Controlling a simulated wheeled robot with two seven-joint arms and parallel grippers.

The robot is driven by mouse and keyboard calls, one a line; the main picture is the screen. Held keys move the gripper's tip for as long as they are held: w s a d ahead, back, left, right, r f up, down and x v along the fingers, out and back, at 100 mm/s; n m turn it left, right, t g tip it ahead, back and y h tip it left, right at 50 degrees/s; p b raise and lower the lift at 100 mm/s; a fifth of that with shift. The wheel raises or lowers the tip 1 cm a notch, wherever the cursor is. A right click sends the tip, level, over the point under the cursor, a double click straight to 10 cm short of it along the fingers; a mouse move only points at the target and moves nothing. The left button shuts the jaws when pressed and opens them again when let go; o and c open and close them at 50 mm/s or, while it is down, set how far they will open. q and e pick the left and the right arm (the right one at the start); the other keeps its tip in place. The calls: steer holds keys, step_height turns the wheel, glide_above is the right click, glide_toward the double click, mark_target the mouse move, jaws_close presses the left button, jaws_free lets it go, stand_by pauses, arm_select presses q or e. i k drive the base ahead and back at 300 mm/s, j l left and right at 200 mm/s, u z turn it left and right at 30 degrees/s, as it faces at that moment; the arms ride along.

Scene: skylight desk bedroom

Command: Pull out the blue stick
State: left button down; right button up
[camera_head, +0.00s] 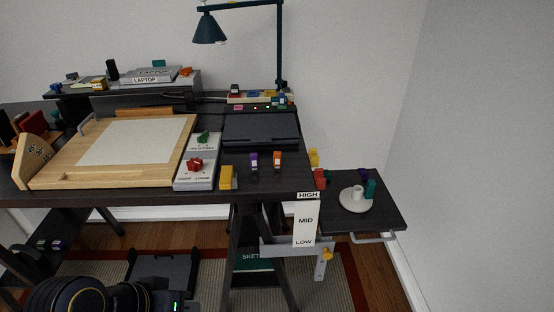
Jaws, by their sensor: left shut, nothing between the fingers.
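My left arm comes in at the bottom left, below the desk's front edge. Its black gripper (165,298) is shut and empty, partly cut off by the bottom edge of the picture and well apart from the things on the desk. At the back right of the desk a dark strip (256,107) with small lit lamps carries small coloured pieces. My right gripper is not in view.
A purple piece (253,161), an orange piece (277,161) and a yellow block (227,177) stand near the desk's front. A closed dark laptop-like slab (260,130) lies before the strip. A wooden drawing board (60,170) fills the left. A lamp (210,28) overhangs the back.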

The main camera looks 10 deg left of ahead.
mark_target(282, 96)
steer(key=i+l, duration=0.85)
steer(key=i, duration=0.05)
